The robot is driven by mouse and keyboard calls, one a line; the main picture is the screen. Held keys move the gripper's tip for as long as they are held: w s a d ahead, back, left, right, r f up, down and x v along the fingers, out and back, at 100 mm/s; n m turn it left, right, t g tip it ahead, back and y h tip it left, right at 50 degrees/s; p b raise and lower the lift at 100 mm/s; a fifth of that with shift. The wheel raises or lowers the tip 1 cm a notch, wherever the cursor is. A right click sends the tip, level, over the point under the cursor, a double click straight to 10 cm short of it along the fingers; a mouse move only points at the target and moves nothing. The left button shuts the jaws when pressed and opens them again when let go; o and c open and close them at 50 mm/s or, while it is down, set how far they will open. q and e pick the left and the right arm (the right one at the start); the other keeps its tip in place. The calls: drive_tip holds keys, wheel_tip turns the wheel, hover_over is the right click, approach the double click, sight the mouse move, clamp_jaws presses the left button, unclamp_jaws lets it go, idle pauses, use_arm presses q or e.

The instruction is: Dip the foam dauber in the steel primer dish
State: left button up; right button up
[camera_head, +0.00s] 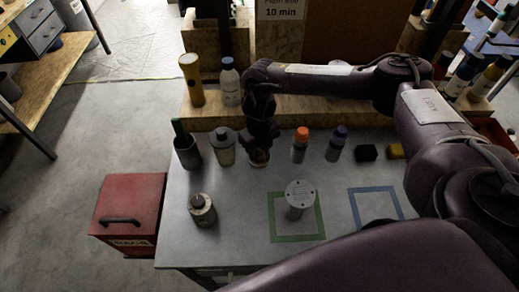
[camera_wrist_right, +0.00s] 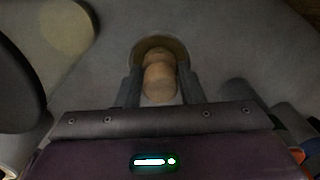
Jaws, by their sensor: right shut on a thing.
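My right gripper (camera_head: 260,146) points down over the back middle of the grey table. In the right wrist view its two fingers (camera_wrist_right: 160,88) are shut on the foam dauber (camera_wrist_right: 159,82), which shows as a rounded wooden handle. The foam end is hidden below the handle. A round dish with a brownish rim (camera_wrist_right: 178,43), which looks like the steel primer dish, surrounds the dauber's far end in that view. In the head view the dish (camera_head: 259,161) is mostly covered by the gripper. I cannot tell whether the foam touches the dish. My left gripper is not in view.
Orange-capped (camera_head: 300,146) and purple-capped (camera_head: 336,147) bottles stand to the right. A flanged metal part (camera_head: 299,193) stands in a green outline. A blue outline (camera_head: 352,207) is empty.

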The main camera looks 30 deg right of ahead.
drive_tip(key=shift+r+p, duration=2.2)
drive_tip(key=shift+r, duration=1.05)
